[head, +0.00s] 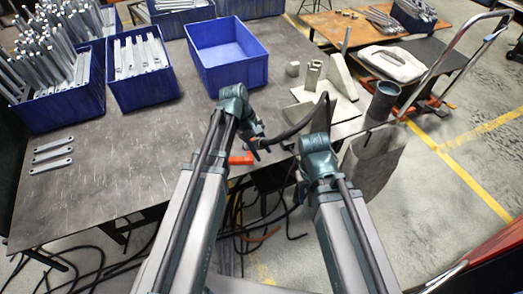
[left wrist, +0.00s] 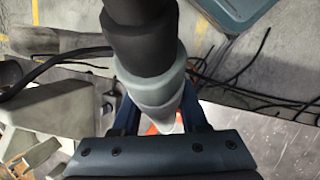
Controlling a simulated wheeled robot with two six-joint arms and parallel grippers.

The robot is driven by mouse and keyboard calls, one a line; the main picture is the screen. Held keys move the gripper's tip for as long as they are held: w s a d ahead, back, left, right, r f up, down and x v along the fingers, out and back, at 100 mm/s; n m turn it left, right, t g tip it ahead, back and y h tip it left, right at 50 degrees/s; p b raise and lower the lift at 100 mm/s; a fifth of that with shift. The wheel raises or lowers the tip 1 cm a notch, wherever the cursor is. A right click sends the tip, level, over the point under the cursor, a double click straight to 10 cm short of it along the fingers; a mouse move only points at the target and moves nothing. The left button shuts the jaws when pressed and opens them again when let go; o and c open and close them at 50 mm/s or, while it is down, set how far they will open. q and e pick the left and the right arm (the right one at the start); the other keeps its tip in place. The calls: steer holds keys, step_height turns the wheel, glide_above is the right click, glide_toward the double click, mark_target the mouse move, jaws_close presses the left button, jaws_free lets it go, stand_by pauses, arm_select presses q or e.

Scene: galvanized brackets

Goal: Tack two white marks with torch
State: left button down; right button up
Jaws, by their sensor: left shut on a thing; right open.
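My left gripper (head: 258,143) is over the front edge of the table and is shut on the torch. In the left wrist view the torch (left wrist: 142,42) is a thick black cylinder with a grey collar and a pale tip, held between the blue fingers (left wrist: 160,118). A dark curved hose (head: 300,128) runs right from the gripper. Grey metal plates (head: 338,78), some upright and some flat, stand at the table's right front corner, right of and beyond the torch. I cannot make out white marks on them. My right arm comes up at the right; its gripper is hidden.
An empty blue bin (head: 228,78) stands behind my left gripper. Bins of grey bars (head: 138,92) stand at the left. Several flat bars (head: 52,150) lie on the bare tabletop (head: 130,160). A grey cylinder (head: 383,102) stands right of the plates. An orange piece (head: 241,159) shows at the edge.

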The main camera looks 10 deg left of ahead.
steer(key=shift+f+b, duration=2.7)
steer(key=shift+f, duration=0.2)
steer(key=shift+f+b, duration=0.4)
steer(key=shift+b, duration=0.05)
stand_by(0.3)
steer(key=shift+r, duration=0.1)
stand_by(0.4)
step_height(320, 180, up, 6)
steer(key=p, duration=0.6)
